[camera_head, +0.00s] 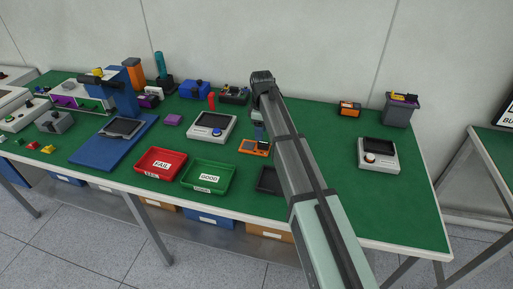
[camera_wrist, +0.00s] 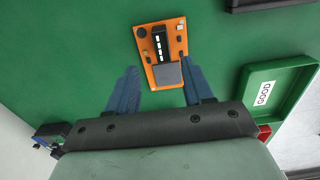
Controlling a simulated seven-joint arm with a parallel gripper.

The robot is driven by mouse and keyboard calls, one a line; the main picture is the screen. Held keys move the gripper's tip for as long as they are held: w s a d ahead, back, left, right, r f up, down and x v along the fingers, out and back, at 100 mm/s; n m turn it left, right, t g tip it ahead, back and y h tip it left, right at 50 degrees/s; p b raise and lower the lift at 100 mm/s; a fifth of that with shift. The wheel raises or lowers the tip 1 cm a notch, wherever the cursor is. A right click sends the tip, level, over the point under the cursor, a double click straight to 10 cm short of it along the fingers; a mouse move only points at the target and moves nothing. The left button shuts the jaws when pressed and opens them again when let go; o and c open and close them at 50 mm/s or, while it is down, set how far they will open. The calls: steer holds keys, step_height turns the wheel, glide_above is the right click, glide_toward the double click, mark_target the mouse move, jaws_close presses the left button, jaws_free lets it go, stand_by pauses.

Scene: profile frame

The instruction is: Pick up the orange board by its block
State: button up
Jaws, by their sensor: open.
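The orange board (camera_head: 255,147) lies flat on the green table top, left of my arm in the head view. In the wrist view the orange board (camera_wrist: 151,42) shows dark parts and a grey block (camera_wrist: 167,75) at its near end. My gripper (camera_wrist: 158,82) is open, with one blue finger on each side of the block. The right finger looks very close to the board's edge; I cannot tell whether it touches. In the head view my gripper (camera_head: 259,130) is partly hidden by my arm.
The green GOOD tray (camera_head: 207,189) and red FAIL tray (camera_head: 160,176) stand to the left near the front edge. A black tray (camera_head: 268,180) is beside my arm. A grey device (camera_head: 212,127) stands behind the trays. The table right of my arm is mostly clear.

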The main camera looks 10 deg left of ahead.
mark_target(261, 148)
steer(key=f, duration=0.4)
steer(key=shift+s+d, duration=0.25)
steer(key=shift+s, duration=0.05)
steer(key=shift+f, duration=0.5)
jaws_close()
